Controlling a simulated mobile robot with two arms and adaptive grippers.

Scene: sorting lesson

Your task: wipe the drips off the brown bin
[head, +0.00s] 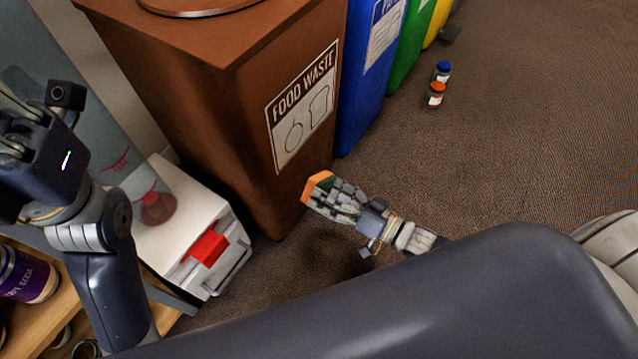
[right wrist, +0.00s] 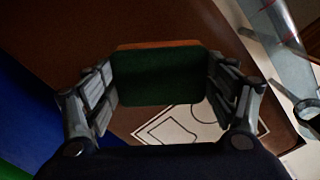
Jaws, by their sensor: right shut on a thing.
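The brown bin (head: 215,105) stands at upper left of centre in the head view, with a white FOOD WASTE label (head: 302,108) on its side. I make out no drips on its visible faces. My right gripper (head: 327,195) is shut on a sponge (head: 317,186) with an orange body and a dark green face, beside the bin's lower side. In the right wrist view the sponge (right wrist: 155,80) sits between both fingers, and the bin's label shows behind it. Whether the sponge touches the bin is unclear. My left gripper (head: 14,112) is at the left edge, its fingers partly cut off.
Blue (head: 367,75), green (head: 410,45) and yellow bins stand in a row beyond the brown one. Two small jars (head: 437,94), one orange-capped, one blue-capped, stand on the carpet.

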